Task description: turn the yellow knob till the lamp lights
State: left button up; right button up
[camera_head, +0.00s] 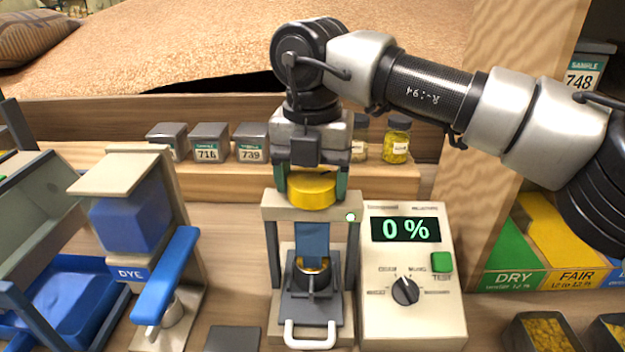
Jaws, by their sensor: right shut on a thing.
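The yellow knob (312,191) sits on top of a beige press frame (268,208). My right gripper (312,180) comes down from above and is shut on the knob, with a dark green finger on each side of it. A small lamp (350,217) on the right of the frame's crossbar shows a pale greenish-white spot. Below the crossbar, a blue block hangs over a small brass-coloured cup in a dark drawer with a white handle (310,337). My left gripper is not in view.
A beige meter (412,300) reading 0 % stands close to the right of the press. A dye dispenser (130,275) with a blue lever (166,275) stands at the left. Sample tins (210,143) and jars (397,140) line the shelf behind. Labelled bins (515,282) are at the right.

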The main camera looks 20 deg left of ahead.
aim_at(313, 177)
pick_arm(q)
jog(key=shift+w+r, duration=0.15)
pick_arm(e)
jog(key=shift+r+m, duration=0.15)
jog(key=shift+m, duration=0.15)
jog(key=o, duration=0.9)
jog(key=shift+r, duration=0.25)
notch_tip(313, 177, up, 9)
jog(key=shift+p, duration=0.75)
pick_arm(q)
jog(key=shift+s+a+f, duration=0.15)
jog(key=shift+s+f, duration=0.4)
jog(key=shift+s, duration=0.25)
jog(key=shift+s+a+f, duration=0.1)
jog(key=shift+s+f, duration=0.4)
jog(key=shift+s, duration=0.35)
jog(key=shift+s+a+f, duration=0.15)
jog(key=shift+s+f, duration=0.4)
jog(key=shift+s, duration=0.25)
pick_arm(e)
jog(key=shift+r, duration=0.55)
